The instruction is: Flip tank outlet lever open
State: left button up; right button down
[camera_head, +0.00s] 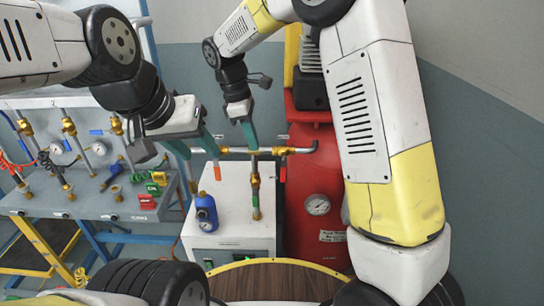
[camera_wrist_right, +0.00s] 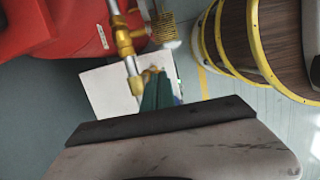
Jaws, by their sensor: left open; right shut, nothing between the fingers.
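The red tank (camera_head: 318,180) stands upright right of centre, and fills the upper left of the right wrist view (camera_wrist_right: 50,30). A pipe with brass fittings (camera_head: 254,153) runs left from its top. A small red lever (camera_head: 283,174) hangs down from the pipe beside the tank; I take it for the outlet lever. My right gripper (camera_head: 250,140) is shut and empty, its green fingertips close above the brass tee, left of the lever; contact cannot be told. It also shows in the right wrist view (camera_wrist_right: 157,90). My left gripper (camera_head: 192,152) is open left of the pipe.
Another red tip (camera_head: 217,173) shows below my left gripper. A grey bench (camera_head: 90,200) with gauges and hoses is at left. A round wooden top (camera_head: 270,282) is in front.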

aim_at(284, 175)
jog(key=shift+w+a+f, duration=0.2)
jog(key=shift+a+f, duration=0.1)
jog(key=shift+a, duration=0.05)
jog(key=d+f, duration=0.6)
jog(key=f, duration=0.3)
jog(key=shift+d+f, duration=0.25)
jog(key=shift+f, duration=0.1)
